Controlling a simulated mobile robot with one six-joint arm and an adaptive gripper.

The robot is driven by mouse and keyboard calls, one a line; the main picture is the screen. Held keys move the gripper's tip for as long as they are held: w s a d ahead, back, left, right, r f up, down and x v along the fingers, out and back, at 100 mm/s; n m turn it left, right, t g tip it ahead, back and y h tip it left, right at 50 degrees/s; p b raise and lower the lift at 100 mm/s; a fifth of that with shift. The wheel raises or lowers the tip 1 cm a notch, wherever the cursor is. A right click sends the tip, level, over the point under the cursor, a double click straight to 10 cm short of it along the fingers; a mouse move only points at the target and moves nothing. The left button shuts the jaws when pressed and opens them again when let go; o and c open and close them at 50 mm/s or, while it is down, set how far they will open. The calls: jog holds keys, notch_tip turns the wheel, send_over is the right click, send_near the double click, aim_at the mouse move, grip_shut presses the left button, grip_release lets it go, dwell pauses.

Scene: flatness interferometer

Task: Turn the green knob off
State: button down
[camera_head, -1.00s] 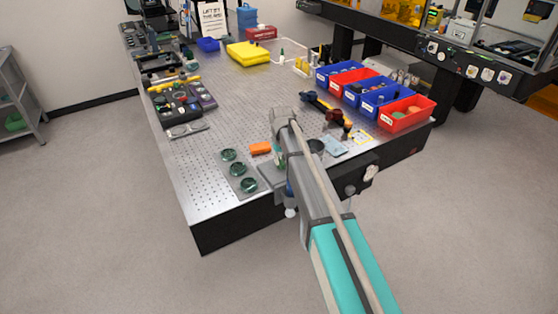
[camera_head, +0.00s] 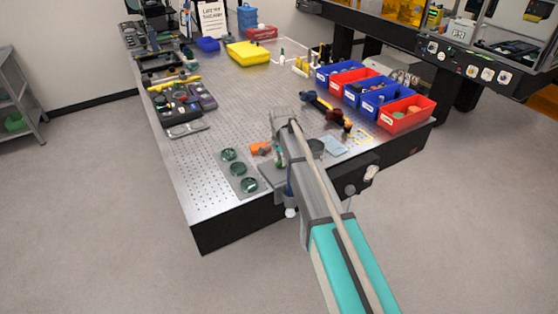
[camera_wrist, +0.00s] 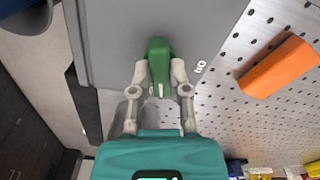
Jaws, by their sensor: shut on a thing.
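The green knob (camera_wrist: 158,52) shows in the wrist view on a grey panel (camera_wrist: 105,35). My gripper (camera_wrist: 159,74) is shut on the knob, with one pale finger on each side of it. Small white lettering, seen upside down and seeming to read "ON", is on the panel just right of the knob. In the head view, my arm hides most of the panel (camera_head: 270,172) at the table's near edge, and I cannot make out the knob there.
An orange block (camera_wrist: 279,67) lies on the perforated table (camera_wrist: 225,110), right of the knob. In the head view, a plate with green round pieces (camera_head: 241,170) lies left of my arm. Red and blue bins (camera_head: 407,110) stand to the right.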

jog(key=m, duration=0.3)
jog(key=shift+s, duration=0.25)
jog(key=shift+m, duration=0.4)
jog(key=shift+d, duration=0.1)
jog(key=c, duration=0.6)
grip_release()
jog(key=shift+w, duration=0.15)
